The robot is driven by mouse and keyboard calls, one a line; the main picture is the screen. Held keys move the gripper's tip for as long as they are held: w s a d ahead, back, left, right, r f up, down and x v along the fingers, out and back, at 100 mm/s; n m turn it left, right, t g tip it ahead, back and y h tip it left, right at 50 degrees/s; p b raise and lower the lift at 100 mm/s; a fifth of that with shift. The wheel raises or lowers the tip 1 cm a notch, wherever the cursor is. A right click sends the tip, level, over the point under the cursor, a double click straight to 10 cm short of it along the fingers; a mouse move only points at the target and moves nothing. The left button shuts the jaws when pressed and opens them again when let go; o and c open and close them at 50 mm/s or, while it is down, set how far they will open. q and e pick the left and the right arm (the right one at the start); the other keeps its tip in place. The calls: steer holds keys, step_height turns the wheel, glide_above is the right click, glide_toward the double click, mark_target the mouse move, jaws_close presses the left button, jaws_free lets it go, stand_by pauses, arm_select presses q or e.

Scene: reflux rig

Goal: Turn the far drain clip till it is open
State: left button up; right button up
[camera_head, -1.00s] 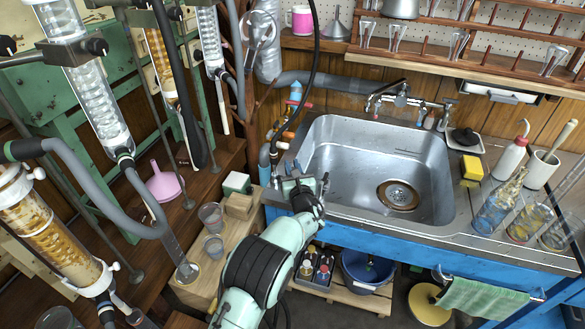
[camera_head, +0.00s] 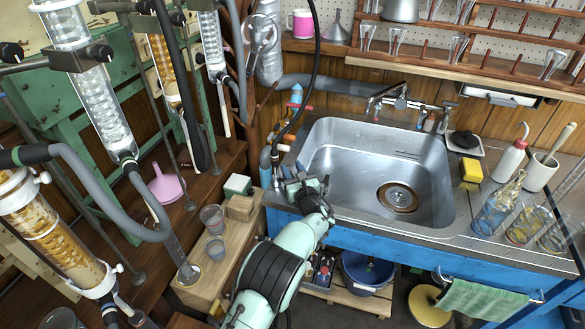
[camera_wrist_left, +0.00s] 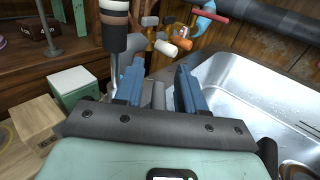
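My left gripper (camera_head: 298,183) is at the left front corner of the sink. In the left wrist view its two blue fingers (camera_wrist_left: 158,84) are spread apart, with no object clearly held between them. Beyond the fingertips is a cluster of small fittings: a white-ended knob (camera_wrist_left: 166,47), an orange knob (camera_wrist_left: 188,45) and a red bar handle (camera_wrist_left: 210,13). In the head view the orange fitting (camera_head: 288,136) and red handle (camera_head: 303,107) stand left of the sink. I cannot tell which fitting is the far drain clip. The right gripper is out of view.
The steel sink (camera_head: 345,140) is right of the gripper. A black hose (camera_head: 316,60) hangs down to the fittings. A dark upright tube with a banded top (camera_wrist_left: 114,25) stands close to the left finger. A green-sided box (camera_wrist_left: 73,84) and wooden block (camera_wrist_left: 30,115) are at left.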

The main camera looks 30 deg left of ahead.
mark_target(292, 170)
arm_select(q)
step_height(292, 170, up, 20)
steer(key=p, duration=0.5)
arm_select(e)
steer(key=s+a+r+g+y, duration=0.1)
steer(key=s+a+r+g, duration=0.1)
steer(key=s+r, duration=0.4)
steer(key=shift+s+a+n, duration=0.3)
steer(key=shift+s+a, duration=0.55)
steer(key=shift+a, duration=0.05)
arm_select(q)
steer(key=shift+a, duration=0.1)
